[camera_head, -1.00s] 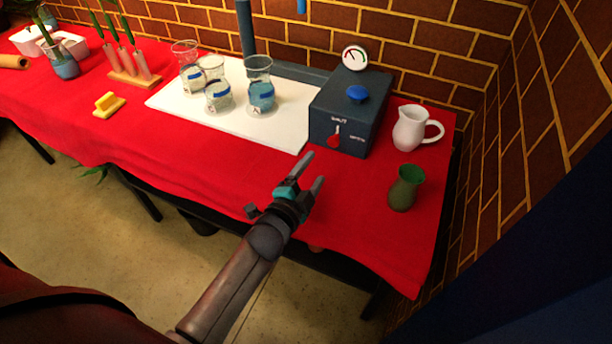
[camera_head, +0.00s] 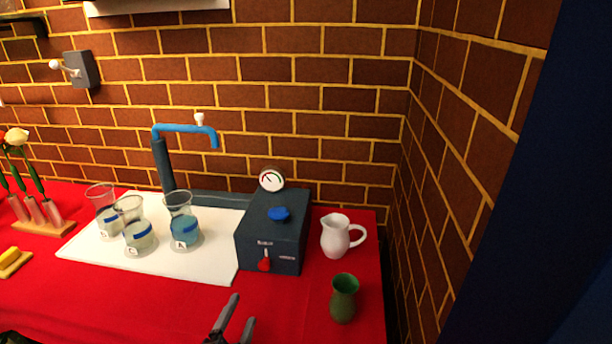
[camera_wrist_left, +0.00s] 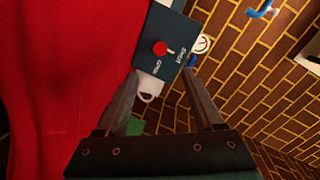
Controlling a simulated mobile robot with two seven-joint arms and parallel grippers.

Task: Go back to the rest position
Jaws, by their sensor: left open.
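My left gripper (camera_head: 232,318) shows at the bottom of the head view, with only its two fingers in frame. The fingers are apart with nothing between them, in front of the dark blue box (camera_head: 262,246) and apart from it. In the left wrist view the open fingers (camera_wrist_left: 160,88) point towards the box (camera_wrist_left: 165,45) with its red lever (camera_wrist_left: 160,48). The white pitcher (camera_wrist_left: 150,88) shows partly behind the left finger there. My right gripper is in neither view.
The white pitcher (camera_head: 336,238) and green vase (camera_head: 344,298) stand on the red cloth (camera_head: 190,305) at right. Several glass beakers (camera_head: 183,222) stand on the white board (camera_head: 205,263). A blue tap (camera_head: 185,128) rises behind them. A brick wall closes the back and right.

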